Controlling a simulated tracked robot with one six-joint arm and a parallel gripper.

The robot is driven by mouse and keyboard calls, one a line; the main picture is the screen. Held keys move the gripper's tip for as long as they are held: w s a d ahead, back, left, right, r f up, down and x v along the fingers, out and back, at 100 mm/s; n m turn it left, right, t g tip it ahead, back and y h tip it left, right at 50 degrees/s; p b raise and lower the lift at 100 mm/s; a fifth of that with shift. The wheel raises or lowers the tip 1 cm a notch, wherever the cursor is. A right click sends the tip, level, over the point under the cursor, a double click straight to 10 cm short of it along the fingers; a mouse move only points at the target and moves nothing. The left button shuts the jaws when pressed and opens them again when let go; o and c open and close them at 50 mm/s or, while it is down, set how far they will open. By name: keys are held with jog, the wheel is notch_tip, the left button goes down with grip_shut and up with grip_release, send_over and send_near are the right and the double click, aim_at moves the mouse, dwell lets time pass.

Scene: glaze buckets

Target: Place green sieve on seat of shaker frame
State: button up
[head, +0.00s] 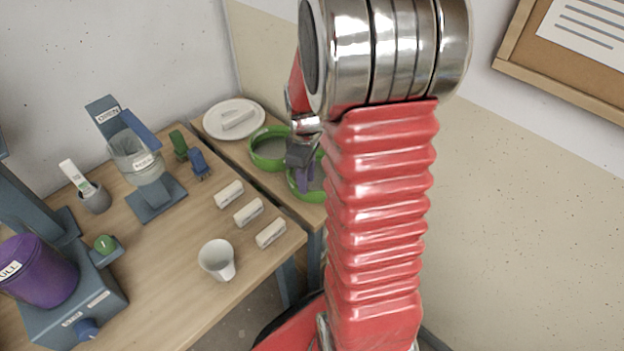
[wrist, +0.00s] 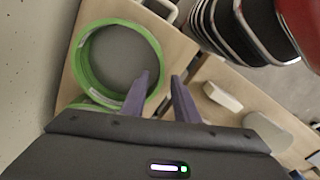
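Two round green sieves lie on the lighter table to the right in the head view: one farther back (head: 254,150), one nearer and partly hidden behind my arm (head: 295,188). In the wrist view a green sieve with a grey mesh (wrist: 76,62) fills the left side, and another green rim shows below it (wrist: 88,101). My gripper (head: 305,170) is low over the sieves. In the wrist view its purple fingers (wrist: 161,76) are apart, with the large sieve's right rim showing between them; contact cannot be told. A blue-grey stand (head: 155,204) carries a clear bowl; whether it is the shaker frame is unclear.
On the wooden table are several white labelled blocks (head: 248,212), a white cup (head: 217,260), green and blue clips (head: 199,164), and a purple bucket (head: 40,272) on a blue machine. A white plate (head: 212,121) stands behind the sieves. A wall is close behind.

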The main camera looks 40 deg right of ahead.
jog(key=shift+w+f, duration=0.1)
jog(key=shift+f, duration=2.45)
jog(key=shift+c, duration=0.7)
grip_shut()
